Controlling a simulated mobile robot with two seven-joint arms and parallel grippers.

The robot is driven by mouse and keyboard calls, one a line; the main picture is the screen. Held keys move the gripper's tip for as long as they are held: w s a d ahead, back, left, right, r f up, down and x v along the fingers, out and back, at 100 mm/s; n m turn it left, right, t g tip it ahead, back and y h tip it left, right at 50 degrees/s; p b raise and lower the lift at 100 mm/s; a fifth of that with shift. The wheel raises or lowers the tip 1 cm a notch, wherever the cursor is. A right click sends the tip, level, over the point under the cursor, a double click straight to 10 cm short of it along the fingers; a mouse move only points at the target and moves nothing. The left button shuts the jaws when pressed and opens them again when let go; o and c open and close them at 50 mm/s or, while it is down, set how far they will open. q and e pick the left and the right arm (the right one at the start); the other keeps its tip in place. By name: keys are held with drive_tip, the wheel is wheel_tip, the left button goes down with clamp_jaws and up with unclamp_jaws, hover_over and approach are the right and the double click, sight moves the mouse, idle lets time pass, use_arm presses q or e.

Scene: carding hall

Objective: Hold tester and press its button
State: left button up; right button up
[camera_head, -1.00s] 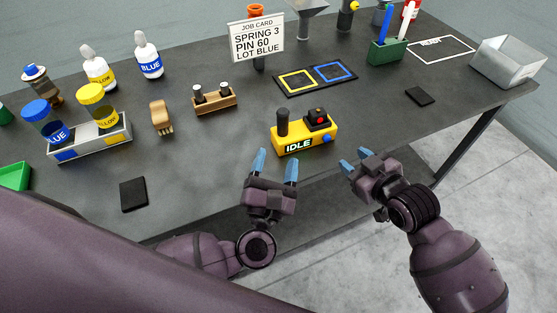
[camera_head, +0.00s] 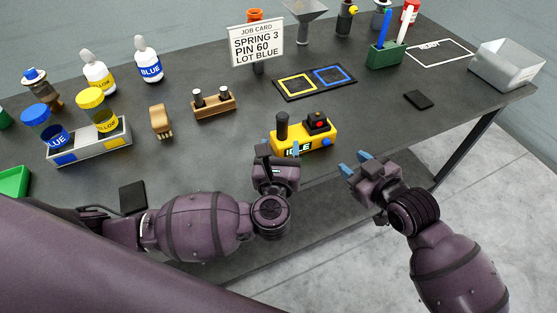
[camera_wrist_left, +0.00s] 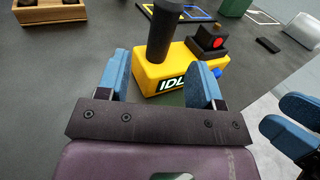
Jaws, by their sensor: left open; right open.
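The yellow tester (camera_head: 322,141) stands upright on the dark table near its front edge, its label reading IDLE. It has a black upright handle (camera_head: 282,126) at its left and a black block with a red button (camera_head: 319,124) on top. In the left wrist view the handle (camera_wrist_left: 163,32), red button (camera_wrist_left: 219,42) and a blue knob on the right side (camera_wrist_left: 217,72) show. My left gripper (camera_head: 280,152) is open in front of the tester; in the left wrist view its blue fingers (camera_wrist_left: 161,82) straddle the tester's front left part, nothing clamped. My right gripper (camera_head: 358,163) is open and empty, right of the tester.
A job card sign (camera_head: 257,43) stands behind, reading SPRING 3, PIN 60, LOT BLUE.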

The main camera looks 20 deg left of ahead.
sight(282, 134)
use_arm(q)
drive_tip(key=shift+x, duration=3.2)
clamp_jaws()
drive_tip(key=c, duration=0.7)
unclamp_jaws()
drive_tip(key=shift+c, duration=0.2)
clamp_jaws()
use_arm(e)
clamp_jaws()
